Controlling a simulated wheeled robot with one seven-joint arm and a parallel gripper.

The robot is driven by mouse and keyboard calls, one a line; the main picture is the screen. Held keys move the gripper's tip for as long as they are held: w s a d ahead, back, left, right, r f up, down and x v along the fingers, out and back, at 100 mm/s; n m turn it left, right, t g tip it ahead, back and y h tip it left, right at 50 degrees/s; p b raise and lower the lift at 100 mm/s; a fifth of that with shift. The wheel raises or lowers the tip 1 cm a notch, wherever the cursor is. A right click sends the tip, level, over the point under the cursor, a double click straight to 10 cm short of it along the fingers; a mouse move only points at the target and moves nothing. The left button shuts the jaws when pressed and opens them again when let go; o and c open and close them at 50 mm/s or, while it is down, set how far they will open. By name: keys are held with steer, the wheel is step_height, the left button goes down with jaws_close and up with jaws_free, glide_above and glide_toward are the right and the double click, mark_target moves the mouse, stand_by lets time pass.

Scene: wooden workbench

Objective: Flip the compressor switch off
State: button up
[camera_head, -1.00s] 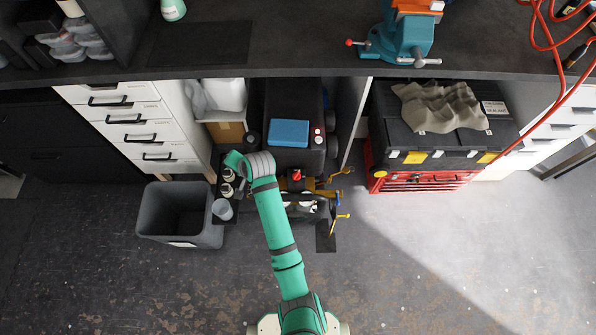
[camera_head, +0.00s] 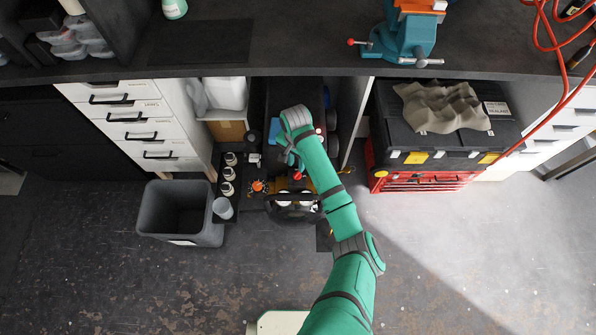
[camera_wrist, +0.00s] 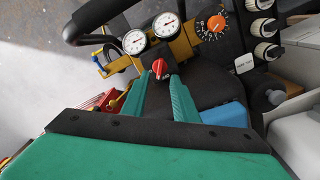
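The compressor (camera_head: 283,88) is a dark machine under the bench, between the white drawers and the red tool chest. Its red switch knob (camera_wrist: 160,67) shows in the wrist view, close to a yellow panel with two round gauges; the red knob also shows in the head view (camera_head: 298,176). My gripper (camera_wrist: 161,75) is open, its two green fingers apart and nothing held. Its fingertips point at the red knob, which appears between or just beyond them; I cannot tell whether they touch it. In the head view my wrist hides part of the compressor.
An orange dial (camera_wrist: 216,23) and a black handle (camera_wrist: 97,17) lie close by. A blue block (camera_wrist: 226,115) rests on the compressor. Bottles (camera_head: 229,174) and a grey bin (camera_head: 180,208) stand left, the red tool chest (camera_head: 425,181) right. The bench edge overhangs; the front floor is clear.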

mark_target(296, 173)
step_height(296, 173, down, 6)
steer(key=shift+f, duration=0.65)
steer(key=shift+w, duration=0.15)
